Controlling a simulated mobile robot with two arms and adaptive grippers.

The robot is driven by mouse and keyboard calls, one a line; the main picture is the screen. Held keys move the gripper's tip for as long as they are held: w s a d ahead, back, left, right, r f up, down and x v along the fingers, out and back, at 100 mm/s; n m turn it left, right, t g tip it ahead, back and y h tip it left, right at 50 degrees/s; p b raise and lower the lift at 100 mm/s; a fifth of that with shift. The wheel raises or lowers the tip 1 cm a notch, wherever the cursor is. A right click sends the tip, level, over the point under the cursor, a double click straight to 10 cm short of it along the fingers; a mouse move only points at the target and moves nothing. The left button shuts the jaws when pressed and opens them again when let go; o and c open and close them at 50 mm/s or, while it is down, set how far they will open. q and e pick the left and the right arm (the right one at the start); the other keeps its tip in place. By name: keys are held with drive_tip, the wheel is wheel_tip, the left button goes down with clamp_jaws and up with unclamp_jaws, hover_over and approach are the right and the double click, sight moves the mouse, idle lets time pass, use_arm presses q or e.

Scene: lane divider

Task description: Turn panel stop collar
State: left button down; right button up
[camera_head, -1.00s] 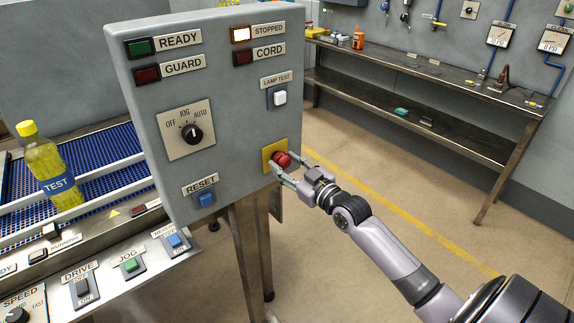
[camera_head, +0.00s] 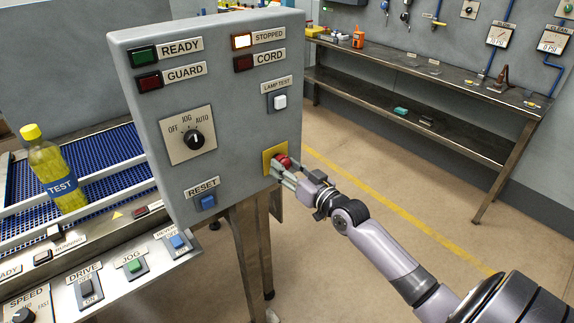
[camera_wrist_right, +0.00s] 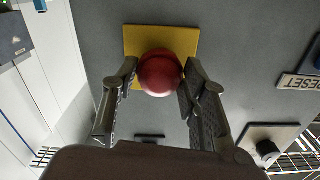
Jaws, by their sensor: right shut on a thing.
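The red stop button (camera_head: 281,162) sits on a yellow square plate (camera_head: 268,158) at the lower right of the grey panel (camera_head: 232,120). My right gripper (camera_head: 281,169) is at the button, its fingers on either side of it. In the right wrist view the red button (camera_wrist_right: 160,73) lies between the two fingertips of the gripper (camera_wrist_right: 158,84), with the yellow plate (camera_wrist_right: 188,40) behind it. The gripper is shut on the button. The collar itself cannot be told apart from the red head. My left gripper is not in view.
The panel also carries a selector knob (camera_head: 194,139), a blue reset button (camera_head: 208,202) and a white lamp test button (camera_head: 280,101). The amber STOPPED lamp (camera_head: 242,41) is lit. A conveyor with a yellow bottle (camera_head: 56,175) stands at left. The floor at right is open.

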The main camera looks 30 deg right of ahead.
drive_tip(key=shift+m+p, duration=0.3)
drive_tip(key=shift+m, duration=0.8)
drive_tip(key=o, duration=1.2)
drive_tip(key=s, duration=0.8)
drive_tip(key=s+d, duration=0.1)
drive_tip(key=s, duration=0.3)
